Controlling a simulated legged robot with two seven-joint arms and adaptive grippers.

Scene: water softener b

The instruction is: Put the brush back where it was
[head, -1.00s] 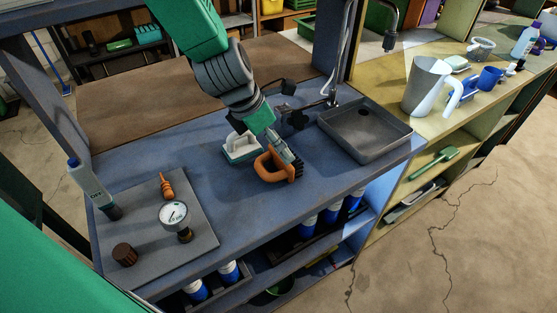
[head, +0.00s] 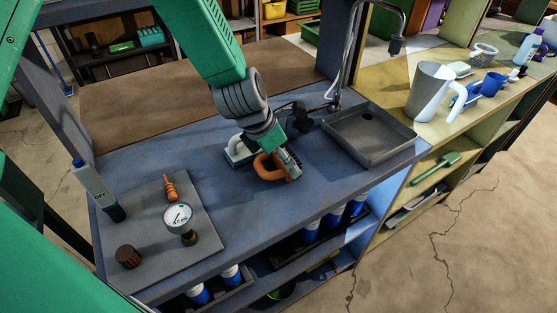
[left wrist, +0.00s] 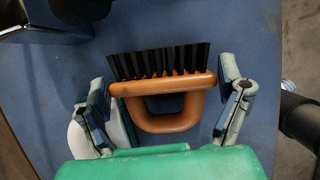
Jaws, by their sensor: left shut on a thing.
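The brush has an orange loop handle (head: 270,168) and black bristles. It is on or just above the blue bench, left of the sink; I cannot tell if it touches. My left gripper (head: 290,166) is at its right end and hides most of the bristles there. In the left wrist view the brush (left wrist: 165,88) lies between the two fingers (left wrist: 170,105), one at each end of its orange bar, its bristles pointing up in the picture. The gripper is shut on it. My right gripper is not in view.
A white-handled block with a green base (head: 237,151) stands just behind the brush. The grey sink (head: 368,135) is to the right. A grey mat (head: 160,235) at the left holds a gauge (head: 178,216), a bottle and small parts. The bench front is clear.

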